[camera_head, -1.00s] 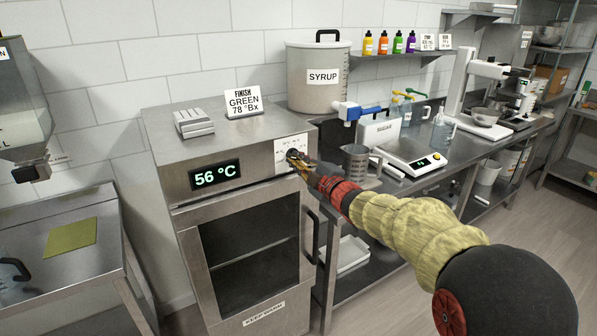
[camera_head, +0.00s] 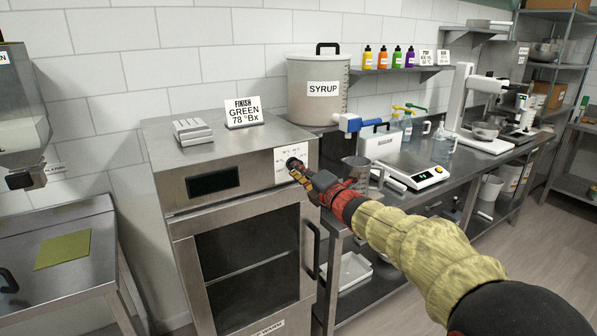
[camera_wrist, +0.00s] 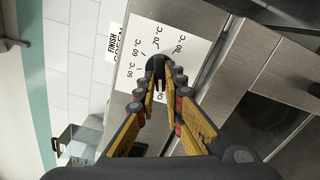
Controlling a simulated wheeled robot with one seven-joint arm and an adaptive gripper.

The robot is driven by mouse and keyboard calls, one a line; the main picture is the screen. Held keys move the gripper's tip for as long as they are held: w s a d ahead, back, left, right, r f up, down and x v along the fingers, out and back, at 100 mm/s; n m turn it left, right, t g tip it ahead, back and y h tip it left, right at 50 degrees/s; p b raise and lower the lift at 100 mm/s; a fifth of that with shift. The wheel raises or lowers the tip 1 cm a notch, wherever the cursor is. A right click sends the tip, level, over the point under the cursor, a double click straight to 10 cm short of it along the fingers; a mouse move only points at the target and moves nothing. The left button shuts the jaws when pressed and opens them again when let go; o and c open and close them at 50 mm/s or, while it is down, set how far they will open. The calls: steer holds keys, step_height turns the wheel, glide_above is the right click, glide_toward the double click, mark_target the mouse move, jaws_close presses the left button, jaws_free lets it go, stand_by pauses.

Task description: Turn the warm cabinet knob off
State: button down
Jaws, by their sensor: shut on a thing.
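The warm cabinet (camera_head: 180,160) is a steel box with a glass door, and its display (camera_head: 213,181) is dark. Its black knob (camera_head: 293,163) sits on a white dial plate at the upper right of the front. My gripper (camera_head: 300,172) is at the knob with its fingers closed on it. In the wrist view, my gripper (camera_wrist: 162,82) has its two yellow-and-black fingers on either side of the knob (camera_wrist: 155,66). The dial plate (camera_wrist: 145,35) shows several temperature marks above the knob. The fingers partly hide the lettering below it, so the pointer's exact setting is hard to read.
The cabinet's black door handle (camera_head: 313,242) is just below my gripper. A syrup pot (camera_head: 318,100), a steel jug (camera_head: 355,172) and a scale (camera_head: 412,172) stand to the right. A sign (camera_head: 243,112) is on the cabinet top.

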steer(key=shift+f+n, duration=0.15)
steer(key=shift+n, duration=0.15)
steer(key=c, duration=2)
jaws_free()
steer(key=shift+o, duration=0.5)
steer(key=v, duration=1.2)
